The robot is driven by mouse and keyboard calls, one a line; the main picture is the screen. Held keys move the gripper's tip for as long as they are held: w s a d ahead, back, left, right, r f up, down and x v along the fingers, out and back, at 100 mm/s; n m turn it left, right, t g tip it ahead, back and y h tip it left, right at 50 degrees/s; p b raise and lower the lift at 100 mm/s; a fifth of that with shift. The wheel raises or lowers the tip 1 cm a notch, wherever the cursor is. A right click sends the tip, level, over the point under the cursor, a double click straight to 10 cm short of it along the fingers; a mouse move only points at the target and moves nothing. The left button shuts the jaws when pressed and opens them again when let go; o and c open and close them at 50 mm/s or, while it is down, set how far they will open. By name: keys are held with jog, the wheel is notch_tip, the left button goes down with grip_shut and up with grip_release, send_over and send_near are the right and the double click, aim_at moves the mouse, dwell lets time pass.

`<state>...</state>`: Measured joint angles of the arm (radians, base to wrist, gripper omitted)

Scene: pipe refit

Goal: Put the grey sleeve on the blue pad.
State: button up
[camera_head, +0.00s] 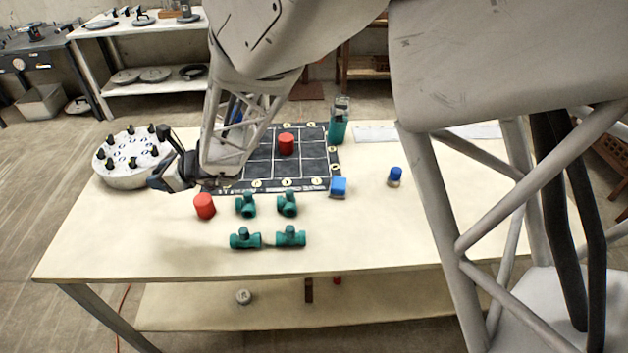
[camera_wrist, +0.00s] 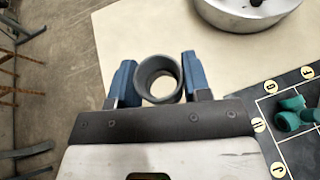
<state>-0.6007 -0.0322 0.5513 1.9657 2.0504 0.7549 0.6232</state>
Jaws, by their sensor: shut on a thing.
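The grey sleeve (camera_wrist: 141,76) is a short, open ring, seen end-on between the blue fingers of my gripper (camera_wrist: 158,76) in the wrist view. The gripper is shut on it, and pale tabletop shows through its bore. In the head view my gripper (camera_head: 166,180) is at the table's left side, beside the round grey fixture; I cannot clearly make out the sleeve there. I cannot make out a flat blue pad in either view. A small blue block (camera_head: 338,187) sits at the dark board's front right corner.
The round fixture (camera_head: 122,178) carries several black knobs. A dark gridded board (camera_head: 259,171) holds a red cylinder (camera_head: 286,144). Several teal fittings (camera_head: 291,236) and another red cylinder (camera_head: 204,205) stand in front. A blue-topped piece (camera_head: 395,175) is right. The front tabletop is clear.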

jog(key=w+d+m+t+h, duration=0.1)
jog(key=w+d+m+t, duration=0.2)
jog(key=d, duration=2.2)
jog(key=s+d+m+t+h, duration=0.15)
jog(key=s+d, duration=0.25)
jog(key=d, duration=0.7)
jog(key=s+d+m+t+h, duration=0.15)
jog(key=s+d, duration=0.25)
jog(key=d, duration=0.6)
jog(key=shift+d+f, duration=0.1)
jog(key=shift+f, duration=2.6)
jog(key=shift+w, duration=0.15)
send_over(339, 181)
jog(key=shift+f, duration=0.75)
jog(key=shift+f, duration=0.1)
jog(key=shift+f, duration=1.65)
jog(key=shift+f, duration=0.45)
